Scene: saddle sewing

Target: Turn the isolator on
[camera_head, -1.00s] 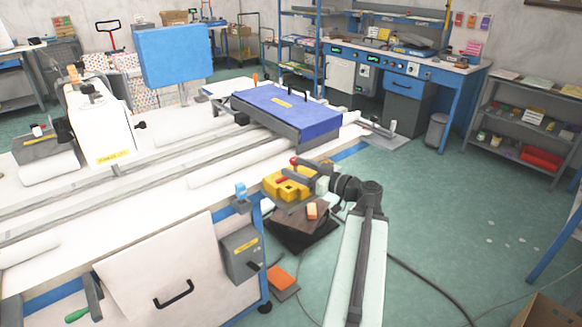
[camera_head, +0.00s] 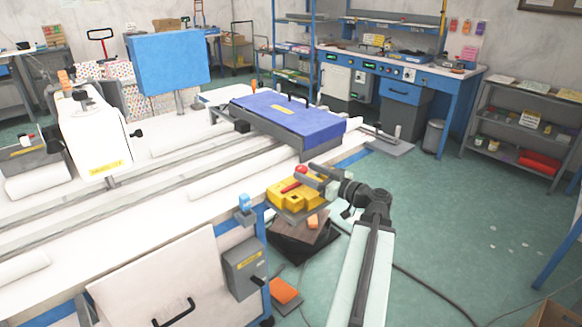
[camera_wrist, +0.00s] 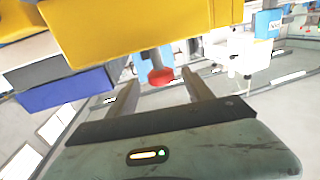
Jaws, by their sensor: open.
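A yellow box (camera_head: 294,198) with a red lever on it and a red round knob (camera_head: 301,169) stands by the right end of the long white table. I cannot tell for sure whether it is the isolator. A grey box (camera_head: 243,268) with a yellow label and a black handle is fixed to the table's end. My gripper (camera_head: 303,176) is open at the yellow box, its two grey fingers beside the red knob. In the wrist view the yellow box (camera_wrist: 140,30) fills the top, and the knob (camera_wrist: 160,77) lies between the spread fingertips; contact is unclear.
A blue slab (camera_head: 285,115) on a carriage lies on the table behind the yellow box. A small blue part (camera_head: 244,204) is at the table corner. Dark boxes (camera_head: 298,240) and an orange item (camera_head: 285,290) are low down below. The green floor at right is mostly clear.

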